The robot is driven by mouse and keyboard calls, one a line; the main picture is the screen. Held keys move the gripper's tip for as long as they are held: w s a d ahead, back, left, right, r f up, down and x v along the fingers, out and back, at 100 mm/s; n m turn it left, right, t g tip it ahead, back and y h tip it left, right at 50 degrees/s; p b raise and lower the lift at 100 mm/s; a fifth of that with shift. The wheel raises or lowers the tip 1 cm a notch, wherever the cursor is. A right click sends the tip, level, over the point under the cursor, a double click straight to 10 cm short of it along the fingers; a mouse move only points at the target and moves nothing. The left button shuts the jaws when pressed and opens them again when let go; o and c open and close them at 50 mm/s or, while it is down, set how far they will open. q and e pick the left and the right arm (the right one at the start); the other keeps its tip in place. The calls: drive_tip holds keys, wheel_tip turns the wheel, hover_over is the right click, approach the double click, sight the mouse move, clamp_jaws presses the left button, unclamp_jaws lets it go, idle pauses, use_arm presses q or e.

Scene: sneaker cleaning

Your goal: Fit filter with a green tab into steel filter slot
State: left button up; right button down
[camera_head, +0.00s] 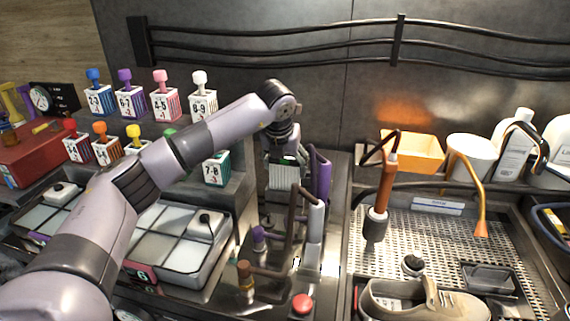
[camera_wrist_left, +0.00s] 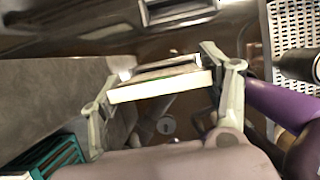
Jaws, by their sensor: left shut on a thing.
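My left gripper (camera_head: 286,158) reaches over the middle of the counter and points down. It is shut on the filter (camera_head: 288,177), a pale pleated block. In the left wrist view, the gripper (camera_wrist_left: 163,92) has one finger at each end of the filter (camera_wrist_left: 160,88), which shows a white edge with a small green mark. The filter is held clear of the surface below. A steel part with a rectangular opening (camera_wrist_left: 178,19) lies ahead of it at the top of the wrist view; I cannot tell for sure that this is the filter slot. My right gripper is not in view.
Several numbered filter boxes with coloured knobs stand at left, including the teal-striped 7-8 box (camera_head: 216,168) near my arm. A purple handle (camera_head: 320,172) stands close right of the gripper. A red button (camera_head: 302,303), perforated sink tray (camera_head: 440,232) and sneaker (camera_head: 415,302) are farther right.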

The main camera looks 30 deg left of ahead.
sight(284, 171)
use_arm(q)
drive_tip(key=shift+f+b, duration=1.1)
drive_tip(key=shift+f, duration=0.55)
drive_tip(key=o, duration=1.2)
drive_tip(key=shift+c, duration=0.2)
drive_tip(key=v, duration=1.2)
drive_tip(key=shift+d, duration=0.1)
